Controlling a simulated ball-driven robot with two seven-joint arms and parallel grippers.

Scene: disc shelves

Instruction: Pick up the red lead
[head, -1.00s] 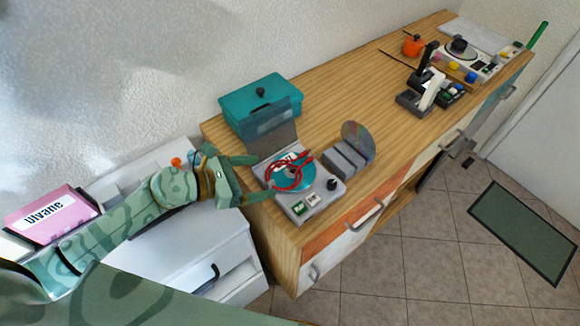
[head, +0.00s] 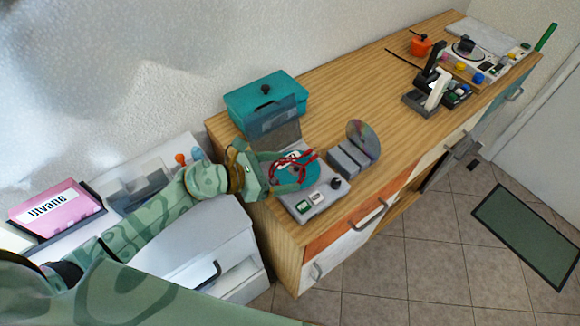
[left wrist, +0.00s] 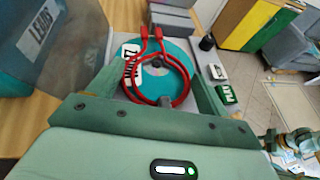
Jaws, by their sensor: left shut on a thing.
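The red lead (head: 274,172) lies coiled over a teal disc (head: 311,173) on a grey player (head: 328,192) near the cabinet's front left corner. In the left wrist view the red lead (left wrist: 187,75) shows as a loop with two plugs at its far end. My left gripper (head: 293,170) is down at the player, its fingers on either side of the coil. It is shut on the red lead, which still appears to rest at disc level. The finger contact is partly hidden.
A grey rack with a disc (head: 352,158) stands right of the player. Orange pot (head: 420,45) and other devices sit farther back. The wooden top between is clear.

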